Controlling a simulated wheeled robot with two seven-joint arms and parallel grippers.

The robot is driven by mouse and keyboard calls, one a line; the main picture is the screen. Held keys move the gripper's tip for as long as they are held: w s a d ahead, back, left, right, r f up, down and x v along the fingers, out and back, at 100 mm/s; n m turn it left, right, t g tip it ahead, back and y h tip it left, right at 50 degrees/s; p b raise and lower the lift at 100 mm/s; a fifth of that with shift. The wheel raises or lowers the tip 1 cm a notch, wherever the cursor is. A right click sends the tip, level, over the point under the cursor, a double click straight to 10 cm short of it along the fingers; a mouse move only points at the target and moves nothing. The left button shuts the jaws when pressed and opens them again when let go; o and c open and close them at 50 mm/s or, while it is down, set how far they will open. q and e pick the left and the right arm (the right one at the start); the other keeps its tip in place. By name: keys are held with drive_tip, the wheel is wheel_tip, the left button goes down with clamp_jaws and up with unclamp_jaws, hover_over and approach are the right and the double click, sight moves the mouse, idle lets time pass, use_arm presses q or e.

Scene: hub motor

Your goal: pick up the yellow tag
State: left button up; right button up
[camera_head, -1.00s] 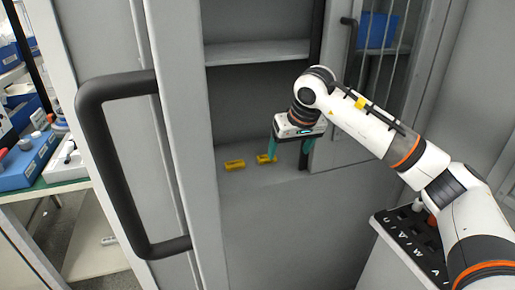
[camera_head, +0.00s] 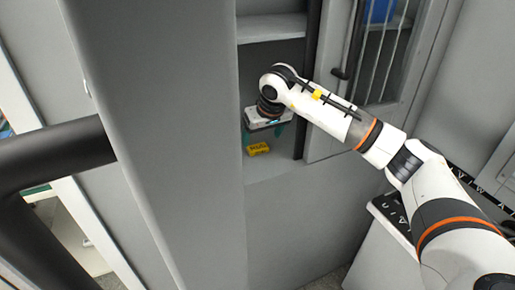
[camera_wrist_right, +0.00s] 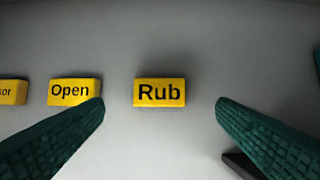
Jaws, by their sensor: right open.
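Yellow tags lie flat on a grey shelf. In the head view one yellow tag (camera_head: 257,149) shows just below my right gripper (camera_head: 262,136). My left gripper is not in view.
A grey cabinet door (camera_head: 155,130) with a thick black handle (camera_head: 60,160) stands large at the left and hides part of the shelf. A higher shelf (camera_head: 270,28) is above my gripper. A barred door (camera_head: 380,50) is on the right.

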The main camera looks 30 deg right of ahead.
sight(258, 147)
drive_tip(key=x, duration=0.5)
drive_tip(key=shift+p, duration=0.4)
drive_tip(key=shift+s, duration=0.1)
drive_tip(key=c, duration=1.1)
